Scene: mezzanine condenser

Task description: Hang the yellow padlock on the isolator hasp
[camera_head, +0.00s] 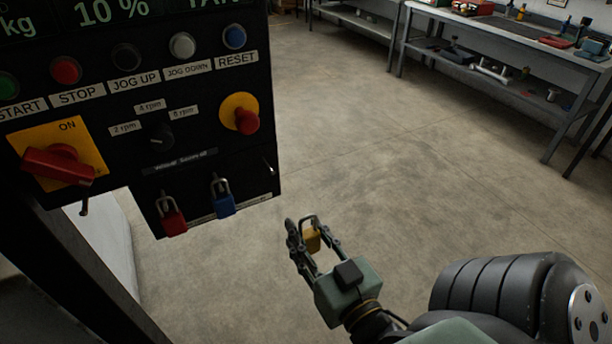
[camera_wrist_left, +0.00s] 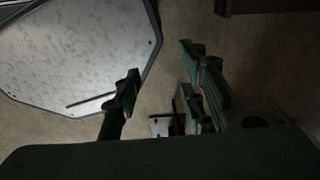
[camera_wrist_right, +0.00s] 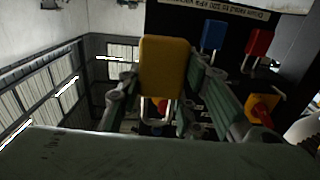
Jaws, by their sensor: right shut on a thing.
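The yellow padlock (camera_head: 312,239) is held in my right gripper (camera_head: 304,237), in front of and to the lower right of the control panel. In the right wrist view the padlock's yellow body (camera_wrist_right: 163,67) sits between the fingers, its shackle showing below the body. The isolator (camera_head: 58,164) is a red rotary handle on a yellow plate marked ON at the panel's lower left. A small hasp-like piece (camera_head: 85,205) hangs below it. My left gripper (camera_wrist_left: 158,88) shows only in the left wrist view, with its fingers apart and nothing between them.
A red padlock (camera_head: 172,221) and a blue padlock (camera_head: 223,205) hang along the panel's lower edge, beside an empty hook (camera_head: 268,166). A red stop knob (camera_head: 246,121) sticks out above. Open floor lies right of the panel; a workbench (camera_head: 500,45) stands behind.

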